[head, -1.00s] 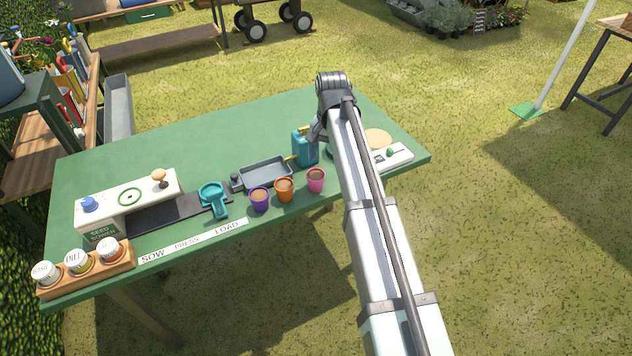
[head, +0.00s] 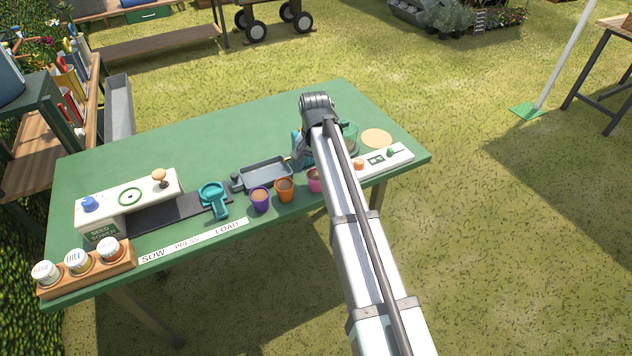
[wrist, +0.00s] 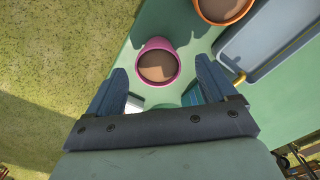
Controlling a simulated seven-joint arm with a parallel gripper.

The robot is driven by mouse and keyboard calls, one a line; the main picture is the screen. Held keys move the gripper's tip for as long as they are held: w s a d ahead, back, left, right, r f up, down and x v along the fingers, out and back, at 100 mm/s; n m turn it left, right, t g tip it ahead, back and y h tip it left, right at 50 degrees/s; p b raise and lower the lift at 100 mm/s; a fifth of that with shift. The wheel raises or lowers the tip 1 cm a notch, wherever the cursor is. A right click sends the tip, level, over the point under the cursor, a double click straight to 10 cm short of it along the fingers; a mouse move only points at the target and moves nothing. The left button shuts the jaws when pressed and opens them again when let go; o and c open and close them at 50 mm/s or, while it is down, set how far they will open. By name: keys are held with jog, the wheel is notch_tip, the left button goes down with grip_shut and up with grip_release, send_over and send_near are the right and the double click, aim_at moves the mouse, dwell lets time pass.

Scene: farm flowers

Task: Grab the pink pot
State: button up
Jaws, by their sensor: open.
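The pink pot (head: 314,181), filled with brown soil, stands on the green table (head: 230,130) near its front edge, partly hidden by my arm in the head view. In the wrist view the pink pot (wrist: 158,66) lies ahead of and roughly between my two fingers. My gripper (wrist: 160,88) is open and empty, its dark fingers spread on both sides below the pot. In the head view the fingers are hidden behind my arm.
The orange pot (head: 284,189) and purple pot (head: 259,199) stand to the left of the pink pot. A grey tray (head: 265,173) and a blue can (head: 297,143) are behind them. A white panel (head: 397,157) with buttons is to the right. The table's back is clear.

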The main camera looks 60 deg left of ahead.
aim_at(316, 177)
jog(key=shift+w+f, duration=0.15)
jog(key=shift+f, duration=2.45)
jog(key=shift+c, duration=0.2)
jog(key=c, duration=1.1)
jog(key=shift+r, duration=0.1)
